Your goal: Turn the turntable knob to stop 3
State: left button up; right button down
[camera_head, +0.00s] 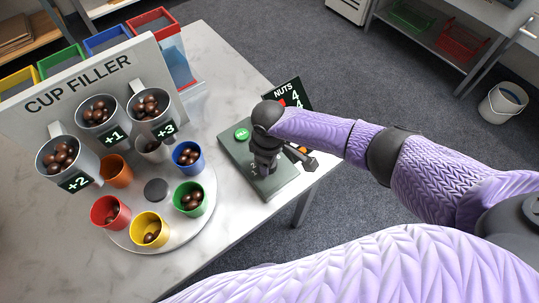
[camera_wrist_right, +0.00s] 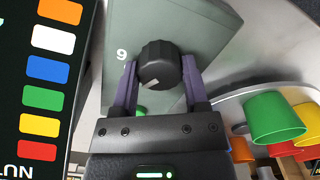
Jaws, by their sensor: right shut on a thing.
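The turntable knob (camera_wrist_right: 158,66) is black and ribbed, on a grey-green control box (camera_head: 232,160). In the right wrist view it sits between the two purple fingers of my right gripper (camera_wrist_right: 160,82), which are shut on it. A white pointer mark on the knob points toward the lower left. A digit shows left of the knob, but I cannot tell which stop is set. In the head view my wrist and hand hide the knob. The turntable (camera_head: 138,203) is a pale disc carrying colored cups. My left gripper is not in view.
The Cup Filler panel (camera_head: 75,85) bears several metal hoppers of chestnuts. A green button (camera_head: 242,134) sits on the box, with a Nuts display (camera_head: 288,93) behind it. The cups hold chestnuts; the orange one (camera_head: 116,170) is partly hidden. A colored-frame bin (camera_head: 172,62) stands behind.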

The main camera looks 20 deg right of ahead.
jog(key=n+p, duration=0.1)
jog(key=n, duration=0.3)
jog(key=shift+n, duration=0.3)
jog(key=n, duration=0.4)
jog(key=shift+n, duration=0.4)
jog(key=shift+c, duration=0.5)
grip_release()
notch_tip(320, 180, up, 10)
jog(key=p, duration=0.4)
jog(key=shift+p, duration=0.3)
